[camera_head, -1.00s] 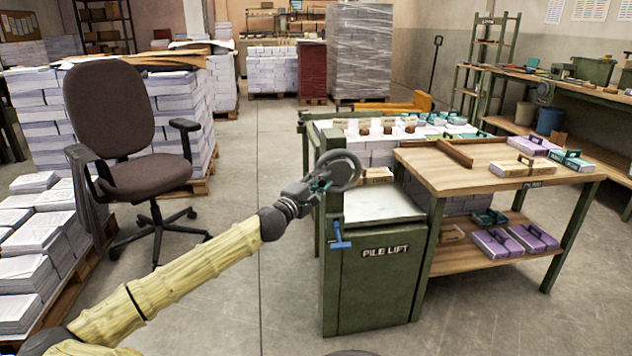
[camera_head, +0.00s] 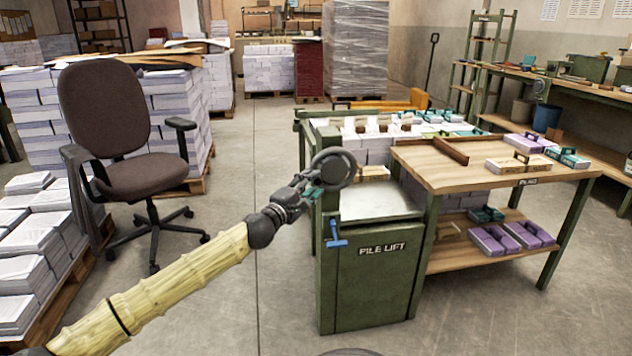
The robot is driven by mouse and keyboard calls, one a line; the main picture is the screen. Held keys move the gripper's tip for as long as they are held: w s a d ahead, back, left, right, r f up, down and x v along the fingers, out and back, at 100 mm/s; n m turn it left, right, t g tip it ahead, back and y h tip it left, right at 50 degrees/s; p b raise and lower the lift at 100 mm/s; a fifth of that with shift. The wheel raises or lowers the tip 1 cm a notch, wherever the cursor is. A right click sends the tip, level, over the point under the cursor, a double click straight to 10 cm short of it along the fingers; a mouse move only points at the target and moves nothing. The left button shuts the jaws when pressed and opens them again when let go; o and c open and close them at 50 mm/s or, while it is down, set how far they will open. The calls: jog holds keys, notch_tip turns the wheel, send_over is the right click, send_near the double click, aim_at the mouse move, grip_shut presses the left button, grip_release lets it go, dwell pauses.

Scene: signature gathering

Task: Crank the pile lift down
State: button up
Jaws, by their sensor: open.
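The pile lift (camera_head: 375,290) is a green cabinet with its name on the front, standing right of my arm. Its pale top plate (camera_head: 372,206) is bare in front, with a small tan block (camera_head: 373,173) behind. A blue handle (camera_head: 335,232) sticks out near the top of its left front post. My gripper (camera_head: 318,184) is open and empty, above and slightly left of that handle, apart from it. A dark ring (camera_head: 346,160) shows at the gripper's end, over the post top. I cannot tell whether the ring belongs to the lift or touches my fingers.
A wooden table (camera_head: 480,178) with boxes adjoins the lift on the right; its lower shelf (camera_head: 470,262) holds purple boxes. A brown office chair (camera_head: 108,115) and paper stacks (camera_head: 30,250) stand left.

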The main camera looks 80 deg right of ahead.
jog(key=v, duration=0.9)
dwell(0.6)
